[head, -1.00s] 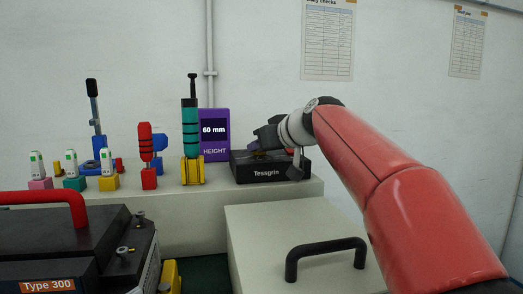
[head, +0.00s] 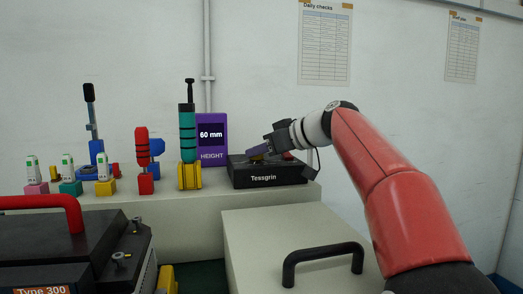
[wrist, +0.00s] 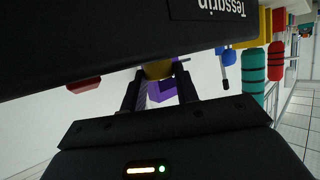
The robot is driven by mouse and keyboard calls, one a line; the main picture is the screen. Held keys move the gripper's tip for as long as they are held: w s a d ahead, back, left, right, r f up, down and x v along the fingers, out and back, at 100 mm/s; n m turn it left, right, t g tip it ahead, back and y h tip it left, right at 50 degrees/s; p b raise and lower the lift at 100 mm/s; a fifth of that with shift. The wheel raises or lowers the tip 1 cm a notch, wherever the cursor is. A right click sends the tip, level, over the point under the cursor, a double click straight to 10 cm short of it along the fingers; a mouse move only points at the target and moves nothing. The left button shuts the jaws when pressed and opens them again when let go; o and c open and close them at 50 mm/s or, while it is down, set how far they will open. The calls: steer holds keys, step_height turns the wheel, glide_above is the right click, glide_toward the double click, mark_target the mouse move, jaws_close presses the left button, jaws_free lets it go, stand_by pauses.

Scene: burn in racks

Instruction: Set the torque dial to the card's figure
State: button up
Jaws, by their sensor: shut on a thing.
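My gripper (head: 258,153) is at the top of a black box (head: 266,180) labelled Tessgrin, at the right end of the back bench. In the wrist view its fingers (wrist: 158,84) are closed around a small yellow knob-like part (wrist: 158,70) on that box (wrist: 120,40). The fingers hide much of this part, and no scale or figure on it can be read. A purple panel (head: 212,128) beside the box reads "60 mm" and "HEIGHT". No card with a torque figure can be made out.
A teal and black tool (head: 187,130) stands in a yellow holder left of the panel. Red, blue and small white-topped items stand further left. A pale case (head: 290,225) with a black handle and a dark Type 300 unit (head: 50,240) are in front.

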steer(key=o, duration=1)
steer(key=shift+d, duration=0.1)
steer(key=v, duration=0.7)
steer(key=shift+s+d+r+b, duration=0.15)
steer(key=shift+s+d+b, duration=0.1)
steer(key=shift+b, duration=0.1)
